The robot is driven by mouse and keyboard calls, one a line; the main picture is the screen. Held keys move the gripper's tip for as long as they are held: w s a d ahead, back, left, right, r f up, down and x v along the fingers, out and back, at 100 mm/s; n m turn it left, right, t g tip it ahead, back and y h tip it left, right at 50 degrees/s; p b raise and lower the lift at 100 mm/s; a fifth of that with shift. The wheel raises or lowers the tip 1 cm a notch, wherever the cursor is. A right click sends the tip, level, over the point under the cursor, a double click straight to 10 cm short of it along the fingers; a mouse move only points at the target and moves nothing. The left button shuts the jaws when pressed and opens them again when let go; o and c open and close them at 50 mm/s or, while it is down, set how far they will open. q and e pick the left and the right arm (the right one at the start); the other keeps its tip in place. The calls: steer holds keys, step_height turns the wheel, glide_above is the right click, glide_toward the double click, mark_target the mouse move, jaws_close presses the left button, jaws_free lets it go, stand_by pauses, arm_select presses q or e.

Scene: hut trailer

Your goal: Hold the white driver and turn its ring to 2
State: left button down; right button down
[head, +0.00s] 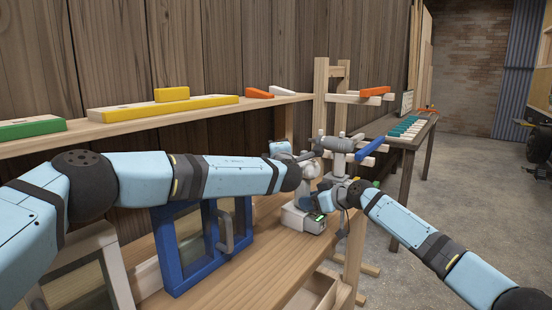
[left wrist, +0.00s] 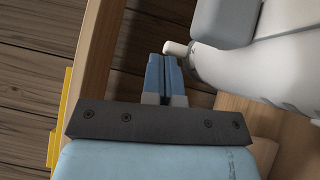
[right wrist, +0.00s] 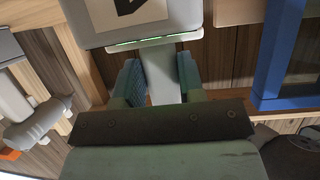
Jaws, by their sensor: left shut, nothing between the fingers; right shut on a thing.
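The white driver (head: 303,219) stands out above the bench in the head view, its boxy base low and its body partly hidden by my arms. My right gripper (right wrist: 160,80) is shut on the driver's white handle (right wrist: 163,88), just beside the boxy base (right wrist: 185,15) with its thin green light. My left gripper (left wrist: 171,72) is shut with nothing between its fingers. Its tips are close beside a small pale stub (left wrist: 174,47) on the driver's rounded white body (left wrist: 245,75); whether they touch, I cannot tell. The ring's numbers are not readable.
A blue frame (head: 180,280) with a grey handle stands on the wooden bench (head: 255,270), left of the driver. A wooden rack post (head: 320,100) with pegs rises behind. The shelf (head: 75,135) holds yellow, green and orange pieces. Open floor lies at right.

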arm_select(q)
steer(key=r+v, duration=0.1)
steer(key=v, duration=0.8)
steer(key=shift+s, duration=0.4)
arm_select(e)
steer(key=c, duration=0.6)
jaws_free()
steer(key=shift+c, duration=0.2)
steer(key=shift+d, duration=0.1)
